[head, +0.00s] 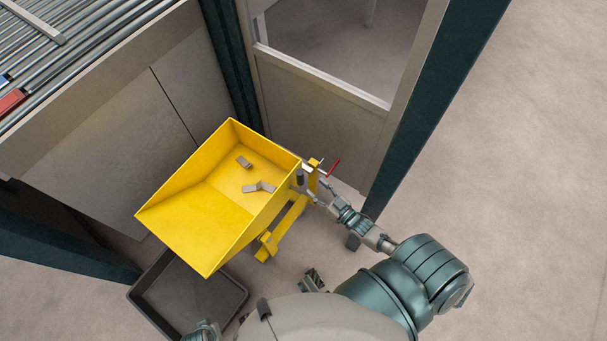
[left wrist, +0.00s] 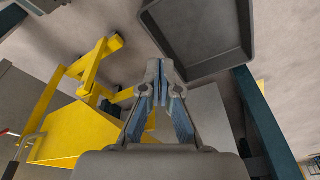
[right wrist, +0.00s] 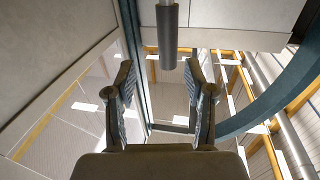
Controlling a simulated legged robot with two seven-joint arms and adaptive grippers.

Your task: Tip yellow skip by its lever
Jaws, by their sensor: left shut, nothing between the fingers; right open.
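The yellow skip (head: 205,205) stands upright in the middle of the head view, with several grey offcuts inside. A dark upright cylindrical grip (head: 299,178), apparently the lever's, is at its right side by the yellow frame; it also shows in the right wrist view (right wrist: 167,50). A red handle (head: 334,168) sits just beyond. My right gripper (head: 316,191) is open beside the grip. In the right wrist view its fingers lie either side of the grip's lower end, with gaps visible. My left gripper (left wrist: 158,85) is shut and empty, near the skip's yellow frame (left wrist: 85,80).
A dark open tray (head: 190,295) lies on the floor below the skip's front lip; it also shows in the left wrist view (left wrist: 200,40). A roller conveyor (head: 70,60) is at upper left. Dark green posts (head: 430,90) and panels stand behind. The floor at right is clear.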

